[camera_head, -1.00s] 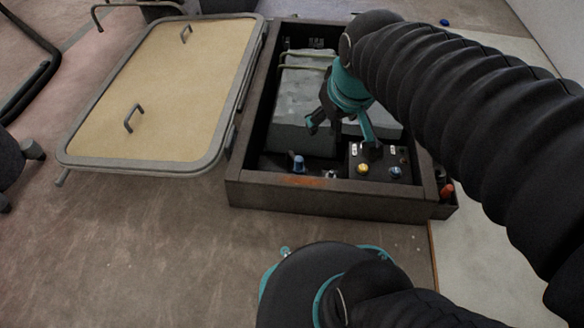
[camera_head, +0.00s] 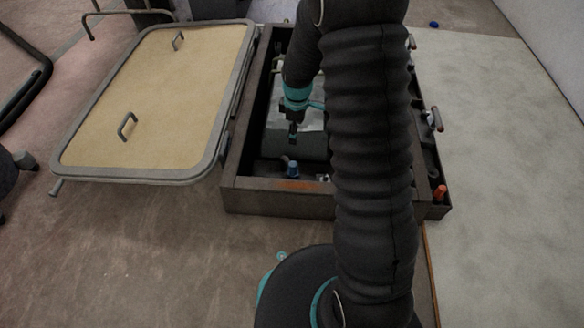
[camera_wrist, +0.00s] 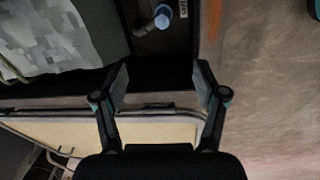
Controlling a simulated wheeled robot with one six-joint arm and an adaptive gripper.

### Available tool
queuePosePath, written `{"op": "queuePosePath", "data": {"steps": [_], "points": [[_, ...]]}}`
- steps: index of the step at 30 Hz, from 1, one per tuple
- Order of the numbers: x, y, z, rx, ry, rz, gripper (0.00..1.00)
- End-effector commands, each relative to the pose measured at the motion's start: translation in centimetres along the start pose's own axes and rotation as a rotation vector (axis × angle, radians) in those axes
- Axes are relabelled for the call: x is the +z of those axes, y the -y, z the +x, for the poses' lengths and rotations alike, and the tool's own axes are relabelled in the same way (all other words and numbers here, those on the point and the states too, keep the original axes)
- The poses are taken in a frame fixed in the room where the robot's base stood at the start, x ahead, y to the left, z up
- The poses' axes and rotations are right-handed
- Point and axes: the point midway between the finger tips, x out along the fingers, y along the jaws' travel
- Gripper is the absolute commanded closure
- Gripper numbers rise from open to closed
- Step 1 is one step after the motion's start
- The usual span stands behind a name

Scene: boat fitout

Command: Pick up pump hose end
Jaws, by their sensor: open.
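A blue-topped grey fitting (camera_head: 292,168) stands inside the dark open box (camera_head: 275,200), near its front wall. It also shows in the wrist view (camera_wrist: 161,18) at the top, beyond my fingertips. I cannot tell whether it is the pump hose end; no other hose end shows clearly. My gripper (camera_head: 293,134) hangs over the left part of the box, behind the fitting in the head view. In the wrist view my gripper (camera_wrist: 160,82) has its two fingers spread with nothing between them. My arm hides the right part of the box.
A beige hatch lid (camera_head: 150,100) with two handles lies open left of the box. A grey block (camera_head: 300,145) fills much of the box. An orange-red knob (camera_head: 440,192) and a lever handle (camera_head: 436,118) are at the right side.

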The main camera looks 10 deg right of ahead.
Motion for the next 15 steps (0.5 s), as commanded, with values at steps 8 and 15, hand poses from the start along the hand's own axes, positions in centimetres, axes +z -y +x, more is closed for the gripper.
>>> {"op": "queuePosePath", "data": {"steps": [8, 15], "points": [[-0.1, -0.5, 9.3, -0.069, 0.023, -0.192, 0.29], [0.0, -0.3, 12.4, -0.085, 0.026, -0.244, 0.29]]}}
